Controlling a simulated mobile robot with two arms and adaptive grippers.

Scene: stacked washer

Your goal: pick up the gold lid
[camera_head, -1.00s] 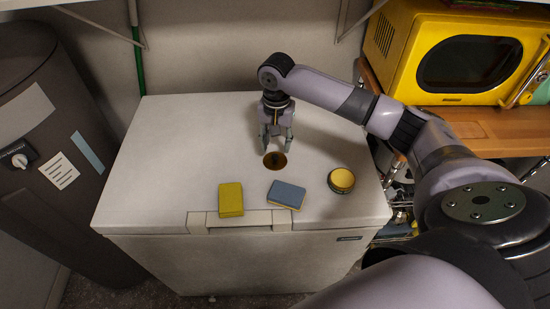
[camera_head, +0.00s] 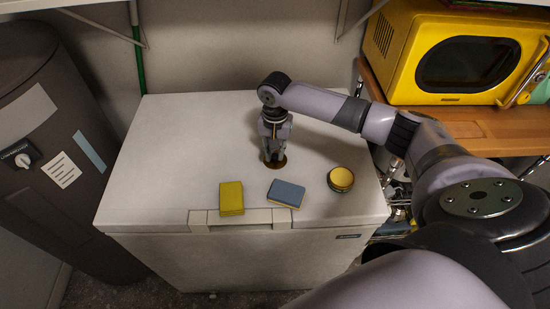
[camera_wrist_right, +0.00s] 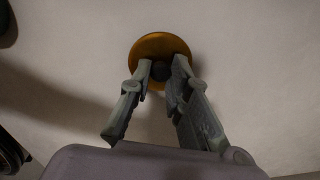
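The gold lid (camera_head: 281,165) is a small round disc with a dark knob, lying on the white top of the chest freezer (camera_head: 180,140). In the right wrist view the lid (camera_wrist_right: 143,48) shows beyond the fingertips. My right gripper (camera_head: 275,160) points down over it, its fingers drawn in at the tips. In the right wrist view the two fingertips (camera_wrist_right: 163,68) are on either side of the dark knob and appear to touch it. The lid looks flat on the freezer top. My left gripper is not in view.
On the freezer's front part lie a yellow sponge (camera_head: 231,198), a blue sponge (camera_head: 286,193) and a round tin with a yellow top (camera_head: 341,179). A yellow microwave (camera_head: 455,55) stands on a wooden shelf at right. A dark cylinder (camera_head: 50,150) stands at left. The freezer top's left side is clear.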

